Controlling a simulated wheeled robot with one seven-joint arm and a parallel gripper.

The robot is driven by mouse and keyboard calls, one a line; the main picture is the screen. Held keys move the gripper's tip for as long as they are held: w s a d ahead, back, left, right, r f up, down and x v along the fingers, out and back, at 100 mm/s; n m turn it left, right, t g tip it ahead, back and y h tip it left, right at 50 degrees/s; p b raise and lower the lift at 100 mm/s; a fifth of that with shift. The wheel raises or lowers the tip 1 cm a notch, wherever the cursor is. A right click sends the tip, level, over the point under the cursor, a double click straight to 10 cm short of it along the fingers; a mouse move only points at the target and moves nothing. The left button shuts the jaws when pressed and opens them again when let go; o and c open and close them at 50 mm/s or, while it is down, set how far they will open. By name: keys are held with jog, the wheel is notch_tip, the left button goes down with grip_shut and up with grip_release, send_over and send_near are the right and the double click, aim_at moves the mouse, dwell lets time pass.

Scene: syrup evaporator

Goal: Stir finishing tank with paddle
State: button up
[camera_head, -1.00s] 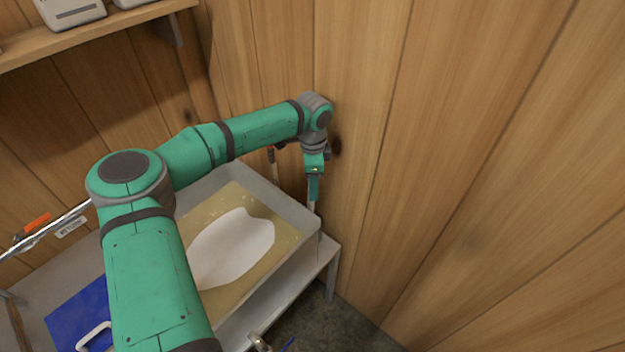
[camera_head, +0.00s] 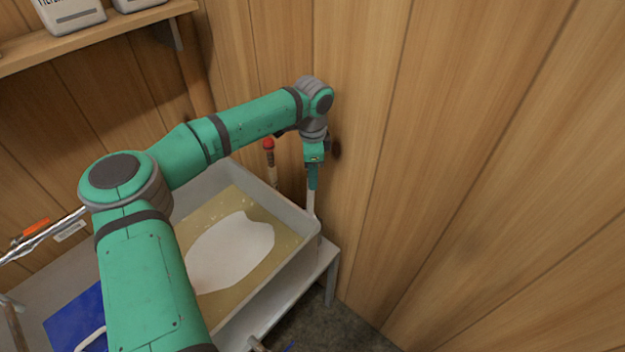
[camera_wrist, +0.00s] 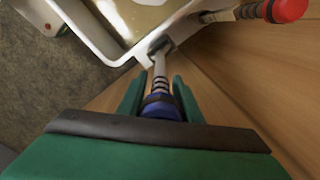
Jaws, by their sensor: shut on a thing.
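The finishing tank (camera_head: 275,190) is a pale rectangular pan holding amber liquid with a large white patch of foam. Its corner also shows at the top of the wrist view (camera_wrist: 73,30). My gripper (camera_head: 312,180) is at the tank's far right corner, close to the wooden wall. In the wrist view my gripper (camera_wrist: 160,95) is shut on the paddle (camera_wrist: 160,62), around its handle with dark rings and a blue band. The paddle's pale shaft points down toward the tank's corner. I cannot tell whether its lower end is inside the tank or outside it.
A red-topped rod (camera_head: 268,150) stands beside the tank's back edge, near my gripper. Wooden walls (camera_head: 430,150) close in behind and to the right. A shelf (camera_head: 100,32) with white containers is at upper left. A blue thing (camera_head: 78,318) lies left of the tank.

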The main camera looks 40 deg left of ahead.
jog(key=shift+r, duration=7.15)
